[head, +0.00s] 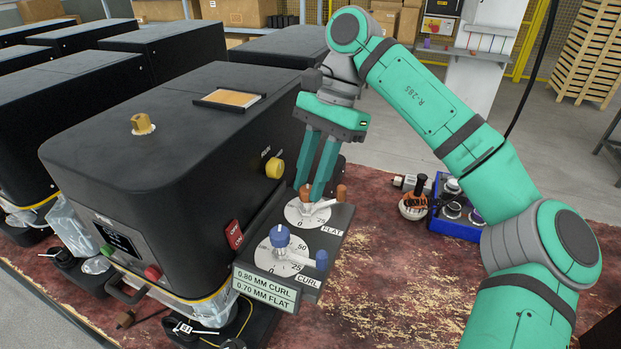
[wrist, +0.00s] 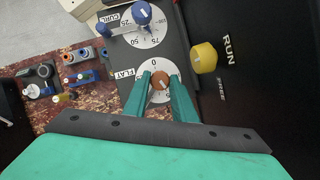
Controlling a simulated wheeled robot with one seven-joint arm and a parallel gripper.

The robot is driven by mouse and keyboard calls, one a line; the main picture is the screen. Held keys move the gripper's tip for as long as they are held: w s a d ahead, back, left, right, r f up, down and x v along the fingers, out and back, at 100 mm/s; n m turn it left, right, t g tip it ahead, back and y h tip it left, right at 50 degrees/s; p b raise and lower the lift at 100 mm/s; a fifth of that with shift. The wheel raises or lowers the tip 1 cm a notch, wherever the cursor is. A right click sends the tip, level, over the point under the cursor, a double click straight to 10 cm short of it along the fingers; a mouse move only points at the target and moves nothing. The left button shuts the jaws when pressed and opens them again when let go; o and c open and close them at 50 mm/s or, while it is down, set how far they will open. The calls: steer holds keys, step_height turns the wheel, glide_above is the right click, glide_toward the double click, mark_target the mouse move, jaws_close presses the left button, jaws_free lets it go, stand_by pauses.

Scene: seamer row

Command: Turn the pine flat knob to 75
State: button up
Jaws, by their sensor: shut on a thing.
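The pine-brown flat knob (head: 305,190) stands on the white FLAT dial (head: 294,214) on the dark panel at the machine's side. My gripper (head: 314,192) reaches down from above with its two green fingers shut on this knob. In the wrist view, the knob (wrist: 160,82) sits between the fingertips, with the dial's 0 just above it. A brown-ended lever (head: 341,191) shows beside the knob in the head view. The fingers cover part of the dial, and I cannot read the knob's setting.
A blue knob (head: 280,236) and blue-ended lever (head: 322,259) sit on the CURL dial close by. A yellow RUN knob (head: 275,168) and red switch (head: 234,234) are on the machine. A blue tray (head: 452,230) of parts lies right.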

steer(key=shift+a, duration=0.1)
steer(key=o, duration=1)
steer(key=shift+o, duration=0.2)
steer(key=shift+w+d+r, duration=0.15)
steer(key=shift+d+r, duration=0.1)
steer(key=shift+r, duration=0.35)
steer(key=v, duration=0.9)
steer(key=shift+r, duration=0.25)
steer(key=shift+w, duration=0.1)
